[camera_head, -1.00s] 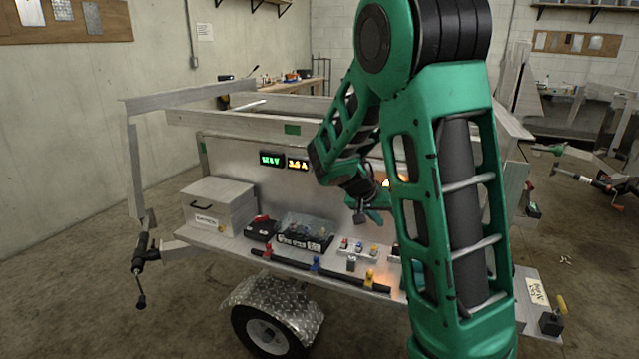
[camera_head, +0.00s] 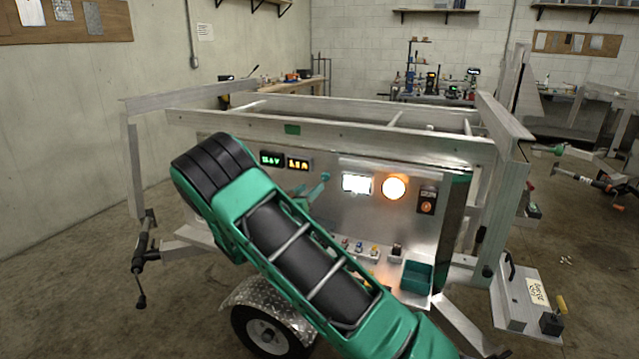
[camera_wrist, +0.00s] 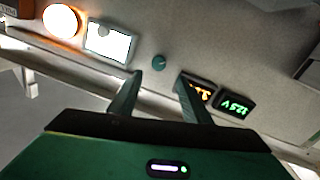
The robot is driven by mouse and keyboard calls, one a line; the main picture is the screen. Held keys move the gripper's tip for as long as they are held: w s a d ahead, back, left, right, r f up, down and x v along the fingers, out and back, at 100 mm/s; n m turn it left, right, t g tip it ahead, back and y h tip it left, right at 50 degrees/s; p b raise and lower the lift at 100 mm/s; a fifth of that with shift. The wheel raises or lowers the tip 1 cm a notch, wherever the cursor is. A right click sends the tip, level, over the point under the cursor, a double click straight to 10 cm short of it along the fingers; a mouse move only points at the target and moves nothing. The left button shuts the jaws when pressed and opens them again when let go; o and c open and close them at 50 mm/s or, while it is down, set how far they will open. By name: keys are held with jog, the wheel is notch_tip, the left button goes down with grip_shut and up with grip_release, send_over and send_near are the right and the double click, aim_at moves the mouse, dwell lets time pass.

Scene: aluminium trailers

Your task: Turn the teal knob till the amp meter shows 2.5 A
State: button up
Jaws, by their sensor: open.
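The teal knob (camera_wrist: 159,62) is small and round on the grey panel in the wrist view. My gripper (camera_wrist: 158,77) is open, its two fingers pointing at the panel. The knob shows just beyond the gap between the fingertips, apart from both. In the head view my gripper (camera_head: 318,187) is at the panel, right of the meters, largely behind my arm; I cannot tell the knob from the fingers there. The amp meter (camera_head: 298,163) has orange digits too blurred to read surely. In the wrist view the amp meter (camera_wrist: 203,91) is partly hidden by a finger.
The green volt meter (camera_head: 271,159) sits left of the amp meter. A lit white screen (camera_head: 356,184) and a glowing orange lamp (camera_head: 393,187) are to the right. A trailer rail (camera_head: 350,138) runs above the panel. A teal bin (camera_head: 417,277) stands on the shelf below.

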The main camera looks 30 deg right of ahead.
aim_at(324, 178)
jog(key=x, duration=1)
jog(key=shift+d, duration=0.1)
jog(key=c, duration=1)
jog(key=shift+a, duration=0.25)
jog(key=shift+d, duration=0.15)
